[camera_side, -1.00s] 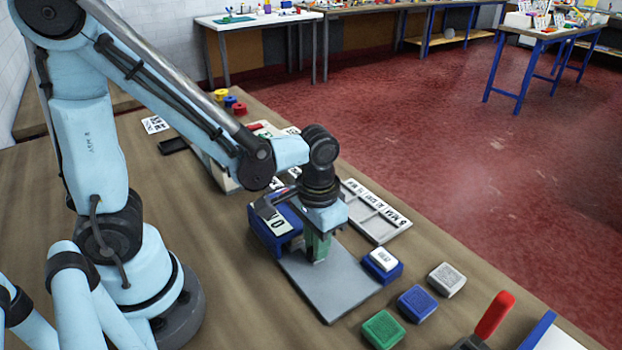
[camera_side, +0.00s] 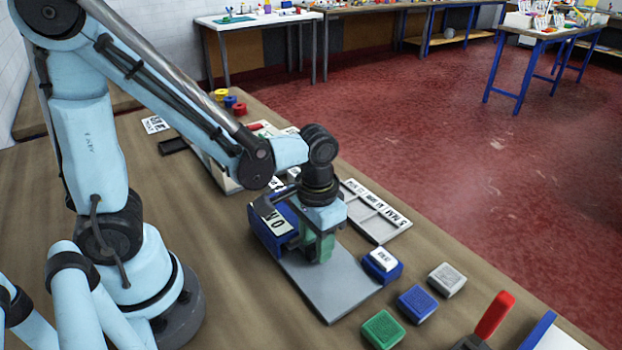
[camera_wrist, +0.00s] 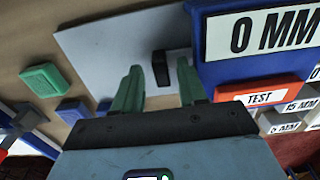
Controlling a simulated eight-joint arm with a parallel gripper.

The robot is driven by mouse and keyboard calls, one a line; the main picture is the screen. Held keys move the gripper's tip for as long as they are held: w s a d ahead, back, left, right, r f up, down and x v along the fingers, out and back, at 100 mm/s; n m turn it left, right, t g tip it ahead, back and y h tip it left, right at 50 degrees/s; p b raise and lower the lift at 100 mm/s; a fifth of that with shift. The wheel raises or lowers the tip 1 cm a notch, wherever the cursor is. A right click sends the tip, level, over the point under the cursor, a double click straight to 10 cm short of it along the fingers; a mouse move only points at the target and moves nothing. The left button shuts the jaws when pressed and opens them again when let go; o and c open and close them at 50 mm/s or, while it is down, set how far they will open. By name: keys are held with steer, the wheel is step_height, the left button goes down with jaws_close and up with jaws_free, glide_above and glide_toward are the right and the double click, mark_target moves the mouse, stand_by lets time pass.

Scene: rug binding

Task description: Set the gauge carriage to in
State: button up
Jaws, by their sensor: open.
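A blue block (camera_side: 262,238) with a white "0 MM" label stands at the back end of a grey plate (camera_side: 335,287) on the bench. In the wrist view the blue block (camera_wrist: 208,72) is at the upper right, beside the grey plate (camera_wrist: 100,45). A small black upright piece (camera_wrist: 161,68), perhaps the gauge carriage's knob, stands at the plate. My gripper (camera_wrist: 160,66) is open, its green fingers on either side of the black piece with gaps visible. In the side view my gripper (camera_side: 318,248) is low over the plate, hiding the black piece.
A red "TEST" block (camera_wrist: 262,92) is beside the blue block. Blue (camera_side: 417,303), green (camera_side: 383,329) and grey (camera_side: 446,279) blocks lie right of the plate, near a red handle (camera_side: 495,315). A labelled tray (camera_side: 375,212) lies behind. Bare bench lies in front.

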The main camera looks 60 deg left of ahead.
steer(key=d, duration=0.9)
step_height(320, 180, up, 11)
steer(key=w+m+t+h, duration=0.3)
steer(key=w+m+t, duration=0.4)
steer(key=m, duration=0.6)
steer(key=shift+w+a+r+m+t+h, duration=0.2)
steer(key=shift+m+t+h, duration=0.2)
steer(key=shift+t, duration=0.3)
